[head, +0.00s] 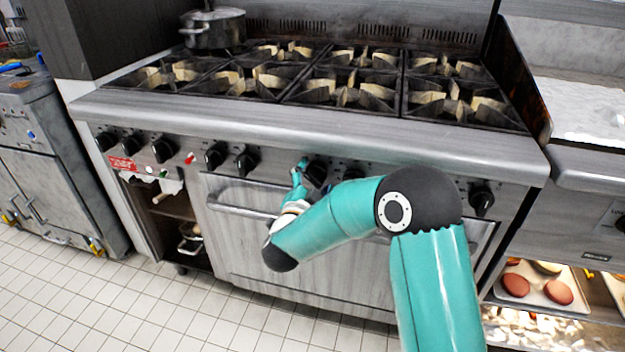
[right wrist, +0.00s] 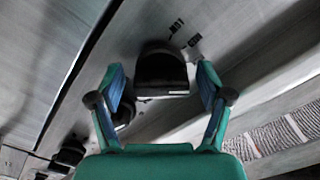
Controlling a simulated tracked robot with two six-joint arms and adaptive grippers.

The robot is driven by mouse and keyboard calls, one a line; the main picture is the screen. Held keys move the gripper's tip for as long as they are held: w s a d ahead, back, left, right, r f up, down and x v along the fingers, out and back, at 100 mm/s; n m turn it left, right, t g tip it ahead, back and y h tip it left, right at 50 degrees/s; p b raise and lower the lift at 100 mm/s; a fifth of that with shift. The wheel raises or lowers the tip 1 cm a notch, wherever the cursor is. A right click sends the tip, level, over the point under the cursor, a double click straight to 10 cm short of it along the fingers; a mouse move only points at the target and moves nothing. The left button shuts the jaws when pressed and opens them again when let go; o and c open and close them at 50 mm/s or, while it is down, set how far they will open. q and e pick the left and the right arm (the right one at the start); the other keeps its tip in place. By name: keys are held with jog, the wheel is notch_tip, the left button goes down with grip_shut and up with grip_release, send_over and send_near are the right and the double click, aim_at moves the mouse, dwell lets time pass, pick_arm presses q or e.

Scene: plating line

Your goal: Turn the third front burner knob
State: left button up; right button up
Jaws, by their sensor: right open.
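A row of black burner knobs runs along the steel front panel of the range. My right gripper (head: 300,175) is at this panel, at a black knob (head: 317,172) right of the pair near the oven door's left end. In the right wrist view, a black knob (right wrist: 162,68) sits between the two open teal fingers of my right gripper (right wrist: 160,84), with a gap showing on each side. Whether this knob is the third front one I cannot tell. My right arm hides part of the row. My left gripper is out of view.
The oven door handle (head: 243,198) runs just below the knobs. Neighbouring knobs (head: 246,160) stand close on the left, and one (head: 481,200) is far right. A pot (head: 213,30) stands at the back left of the cooktop. The tiled floor (head: 130,300) in front is clear.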

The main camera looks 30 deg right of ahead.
jog(key=c, duration=1.1)
jog(key=shift+a, duration=0.15)
jog(key=shift+c, duration=0.2)
jog(key=shift+f+m+b, duration=0.2)
jog(key=shift+m+b, duration=0.2)
jog(key=shift+b, duration=0.35)
jog(key=m+b, duration=0.3)
jog(key=b, duration=0.2)
jog(key=m+b, duration=0.3)
jog(key=b, duration=0.2)
jog(key=shift+d+m, duration=0.2)
jog(key=shift+m, duration=0.1)
jog(key=shift+s+r+m+b, duration=0.1)
jog(key=shift+r+m+b, duration=0.05)
jog(key=shift+m+b, duration=0.95)
